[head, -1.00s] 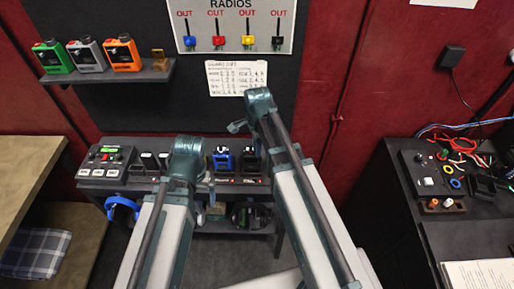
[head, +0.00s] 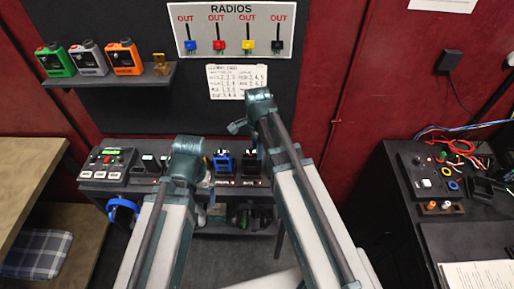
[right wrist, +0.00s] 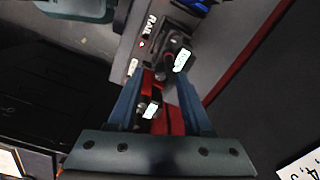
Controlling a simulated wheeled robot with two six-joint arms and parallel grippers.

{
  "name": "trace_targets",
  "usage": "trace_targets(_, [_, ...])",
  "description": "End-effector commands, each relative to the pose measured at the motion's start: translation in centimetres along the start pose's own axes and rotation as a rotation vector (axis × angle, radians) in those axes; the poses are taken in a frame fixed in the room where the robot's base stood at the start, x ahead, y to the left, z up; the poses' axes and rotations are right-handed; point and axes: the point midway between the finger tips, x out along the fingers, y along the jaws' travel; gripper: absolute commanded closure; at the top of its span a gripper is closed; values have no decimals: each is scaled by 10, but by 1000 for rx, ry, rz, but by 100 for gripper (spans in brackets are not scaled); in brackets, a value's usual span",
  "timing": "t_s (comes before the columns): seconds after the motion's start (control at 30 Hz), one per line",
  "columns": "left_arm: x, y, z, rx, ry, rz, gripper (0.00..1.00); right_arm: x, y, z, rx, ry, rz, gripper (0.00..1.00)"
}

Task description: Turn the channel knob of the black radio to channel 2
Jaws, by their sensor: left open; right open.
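The black radio (head: 250,162) stands in a slot of the dark bench, right of the blue radio (head: 222,161). In the right wrist view the black radio (right wrist: 177,52) stands beside the "RAIL" label, with a white tag on its top. I cannot read its channel knob's setting. My right gripper (right wrist: 158,78) is open and empty. In the head view my right arm hides that red radio. My left gripper is hidden behind my left arm.
A panel with lights and buttons (head: 106,165) sits at the bench's left end. A side desk (head: 410,215) with cables stands right.

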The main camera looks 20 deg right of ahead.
Motion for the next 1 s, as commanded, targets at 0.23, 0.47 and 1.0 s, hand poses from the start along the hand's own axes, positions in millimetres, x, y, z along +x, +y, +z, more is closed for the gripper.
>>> trace_targets(0.23, [-41, -4, 2, -8, 0, 2, 0, -41, 0, 0, 0, 0, 0, 50])
trace_targets(0.47, [-77, -7, 5, -9, -1, 2, 0, -78, 0, 0, 0, 0, 0, 50])
trace_targets(1.0, [-123, -11, 8, -8, -3, 3, 0, -124, 0, 0, 0, 0, 0, 50])
